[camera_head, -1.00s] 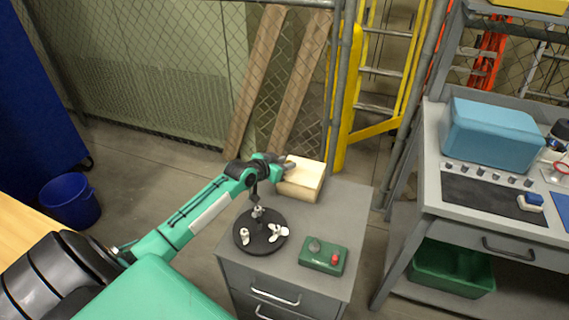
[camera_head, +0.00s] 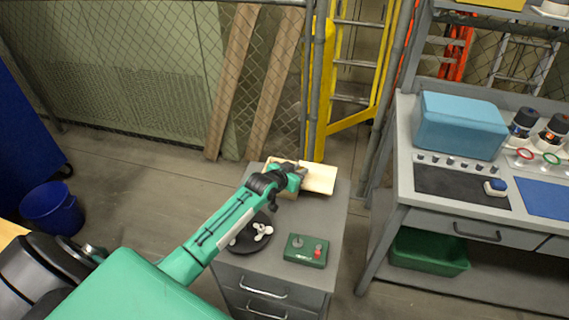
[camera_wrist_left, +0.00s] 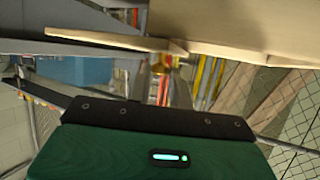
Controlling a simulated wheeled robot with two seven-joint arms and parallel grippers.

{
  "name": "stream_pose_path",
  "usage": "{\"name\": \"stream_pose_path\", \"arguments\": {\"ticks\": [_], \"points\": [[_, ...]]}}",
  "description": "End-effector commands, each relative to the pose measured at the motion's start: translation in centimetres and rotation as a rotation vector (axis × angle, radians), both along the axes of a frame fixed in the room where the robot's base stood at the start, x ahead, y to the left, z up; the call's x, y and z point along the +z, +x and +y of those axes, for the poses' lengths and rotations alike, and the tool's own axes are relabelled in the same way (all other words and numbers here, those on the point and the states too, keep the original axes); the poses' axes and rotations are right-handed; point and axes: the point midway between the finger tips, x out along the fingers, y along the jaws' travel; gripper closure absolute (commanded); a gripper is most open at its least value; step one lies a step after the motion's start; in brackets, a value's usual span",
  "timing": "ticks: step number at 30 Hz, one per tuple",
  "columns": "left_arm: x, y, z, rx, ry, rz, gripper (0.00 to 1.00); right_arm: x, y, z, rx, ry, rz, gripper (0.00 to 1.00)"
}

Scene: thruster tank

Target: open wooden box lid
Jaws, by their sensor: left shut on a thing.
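The pale wooden box (camera_head: 319,179) sits at the back of the grey drawer cabinet. My left gripper (camera_head: 301,170) reaches it from the left and is shut on its lid. The gripper and wrist cover part of the box, and a pale wooden strip shows behind them. The lid looks tilted away from the box, but how far cannot be told. In the left wrist view a broad wooden panel (camera_wrist_left: 235,25) fills the upper right, and a thin wooden edge runs to its left. The fingertips are hard to make out there. My right gripper is out of view.
On the grey cabinet (camera_head: 318,225) in front of the box are a green control box (camera_head: 306,250) and a black round plate (camera_head: 243,244) with white parts, partly under my left arm. A chain-link fence and yellow ladder stand behind. A workbench with a blue case (camera_head: 460,125) stands right.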

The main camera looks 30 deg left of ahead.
Motion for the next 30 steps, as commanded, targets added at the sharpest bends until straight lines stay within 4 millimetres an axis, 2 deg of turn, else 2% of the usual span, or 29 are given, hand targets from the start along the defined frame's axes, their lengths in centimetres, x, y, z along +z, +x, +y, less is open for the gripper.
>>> {"name": "stream_pose_path", "arguments": {"ticks": [10,11,14,23,30], "points": [[-0.1,0.1,-0.4,-0.001,0.002,0.0,1.0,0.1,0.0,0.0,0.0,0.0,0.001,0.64],[-0.1,0.1,-0.4,-0.001,0.002,0.0,0.77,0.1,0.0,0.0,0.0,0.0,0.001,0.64],[-0.1,0.1,-0.4,0.0,0.001,0.0,0.58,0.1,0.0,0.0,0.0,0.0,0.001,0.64],[0.0,0.0,-0.3,0.0,0.001,0.0,0.58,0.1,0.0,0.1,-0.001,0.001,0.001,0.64],[0.7,-2.0,-0.1,-0.001,0.001,0.0,0.58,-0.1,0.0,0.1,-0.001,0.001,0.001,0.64]]}}
